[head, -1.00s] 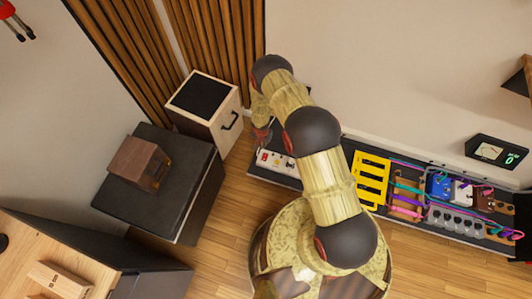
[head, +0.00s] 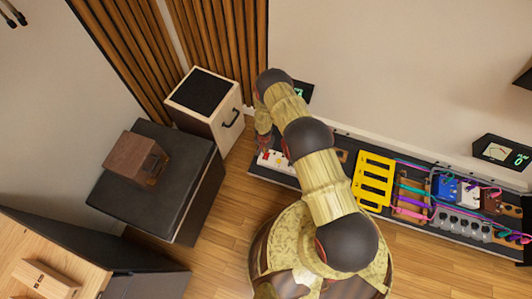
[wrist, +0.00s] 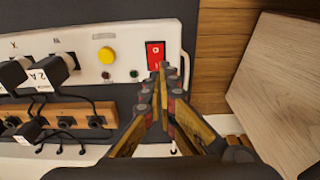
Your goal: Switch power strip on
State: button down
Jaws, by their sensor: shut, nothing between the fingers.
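The white power strip (wrist: 128,45) lies across the upper part of the wrist view, with a red rocker switch (wrist: 155,54) near its right end. A round yellow button (wrist: 107,55) sits left of the switch. My gripper (wrist: 165,72) is shut and empty, its fingertips at the lower right edge of the switch. I cannot tell whether they touch it, nor which way the rocker is set. In the head view the strip (head: 276,160) lies at the left end of the dark board, partly hidden by my arm, with my gripper (head: 265,147) over it.
Black plugs (wrist: 52,70) sit in the strip's left part. A brown wooden piece with black jacks (wrist: 72,114) lies below it. A yellow pedal (head: 373,180) and several cabled pedals fill the board to the right. A wooden box (head: 205,105) stands to the left, near the wall.

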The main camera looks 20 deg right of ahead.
aim_at(266, 156)
jog(key=shift+w+d+f+b, duration=0.15)
jog(key=shift+f+b, duration=0.65)
jog(key=shift+f, duration=0.9)
jog(key=shift+r+p, duration=0.1)
jog(key=shift+p, duration=0.5)
